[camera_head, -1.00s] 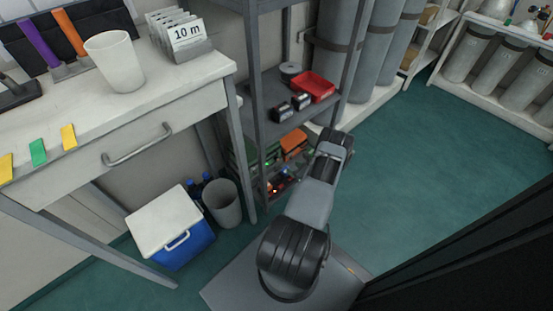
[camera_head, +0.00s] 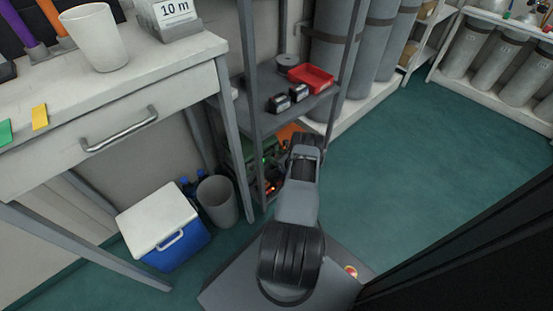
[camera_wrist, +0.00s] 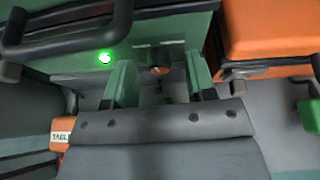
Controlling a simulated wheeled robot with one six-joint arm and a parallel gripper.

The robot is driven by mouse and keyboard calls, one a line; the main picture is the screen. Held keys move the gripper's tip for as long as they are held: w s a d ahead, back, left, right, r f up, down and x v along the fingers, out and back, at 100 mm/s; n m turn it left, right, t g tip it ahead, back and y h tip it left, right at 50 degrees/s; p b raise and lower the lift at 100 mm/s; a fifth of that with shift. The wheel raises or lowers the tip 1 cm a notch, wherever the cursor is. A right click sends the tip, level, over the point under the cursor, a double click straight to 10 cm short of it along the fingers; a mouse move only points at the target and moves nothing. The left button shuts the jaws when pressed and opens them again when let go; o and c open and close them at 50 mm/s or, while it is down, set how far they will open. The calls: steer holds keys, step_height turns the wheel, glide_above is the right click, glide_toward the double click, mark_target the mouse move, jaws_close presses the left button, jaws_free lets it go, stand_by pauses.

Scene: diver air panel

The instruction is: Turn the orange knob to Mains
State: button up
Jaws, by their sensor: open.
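A green case (camera_wrist: 75,60) with a dark handle and a lit green light (camera_wrist: 105,58) fills the upper left of the wrist view. My gripper (camera_wrist: 161,82) points at it with its two fingers apart and nothing held. A small dark brownish round part (camera_wrist: 159,70) shows between the fingertips; I cannot tell whether it is the orange knob or whether the fingers touch it. No Mains marking can be read. In the head view the green case (camera_head: 262,152) is on the lower shelf, partly hidden by my arm, and the gripper itself is hidden.
An orange case (camera_wrist: 268,35) stands right of the green one. A grey shelf rack (camera_head: 262,120) holds a red tray (camera_head: 312,78) above. A grey bin (camera_head: 217,203) and a blue cooler (camera_head: 172,250) stand to the left. The floor at right is clear.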

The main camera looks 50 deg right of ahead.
steer(key=shift+c, duration=0.5)
steer(key=c, duration=0.7)
steer(key=shift+a, duration=0.2)
steer(key=shift+c, duration=0.7)
steer(key=shift+d, duration=0.1)
steer(key=shift+n+h, duration=1.4)
steer(key=shift+n, duration=0.8)
steer(key=shift+w, duration=0.1)
